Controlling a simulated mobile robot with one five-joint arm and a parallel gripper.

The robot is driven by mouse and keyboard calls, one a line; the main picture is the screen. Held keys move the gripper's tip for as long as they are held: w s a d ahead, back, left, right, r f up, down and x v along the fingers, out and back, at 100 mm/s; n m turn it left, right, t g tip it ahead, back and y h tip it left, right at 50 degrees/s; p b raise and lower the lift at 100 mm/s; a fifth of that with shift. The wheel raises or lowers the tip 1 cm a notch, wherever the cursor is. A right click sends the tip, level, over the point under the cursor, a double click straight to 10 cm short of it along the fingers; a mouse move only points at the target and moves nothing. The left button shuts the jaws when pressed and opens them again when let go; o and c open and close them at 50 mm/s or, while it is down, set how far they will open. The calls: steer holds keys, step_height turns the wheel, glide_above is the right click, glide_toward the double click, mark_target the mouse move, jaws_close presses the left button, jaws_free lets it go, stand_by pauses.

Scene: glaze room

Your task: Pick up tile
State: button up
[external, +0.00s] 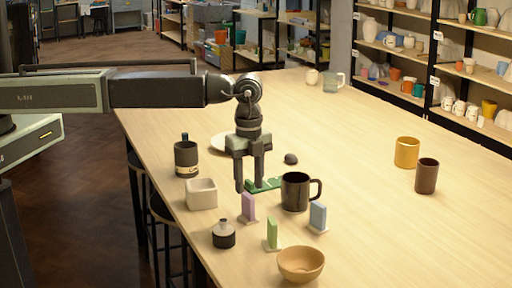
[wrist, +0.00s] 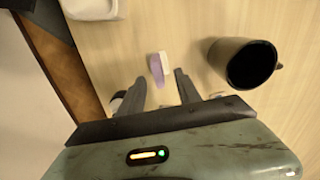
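Three small upright tiles stand on pale bases near the front of the table: a purple tile (external: 248,207), a green tile (external: 272,234) and a blue tile (external: 318,216). My gripper (external: 250,187) points down, open and empty, and looks to be above the table close to the purple tile. In the wrist view, the purple tile (wrist: 156,72) with its white base shows between and just beyond the two open fingertips (wrist: 158,82). I cannot tell the exact height gap.
A black mug (external: 295,192) stands right of my gripper, a white square pot (external: 201,194) left. A small black bottle (external: 223,234) and a tan bowl (external: 301,264) are in front. The table's right side is mostly clear.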

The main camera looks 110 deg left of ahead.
mark_target(248, 207)
steer(key=f+b, duration=0.7)
steer(key=f, duration=0.1)
steer(key=shift+d, duration=0.2)
steer(key=shift+r, duration=0.2)
jaws_close()
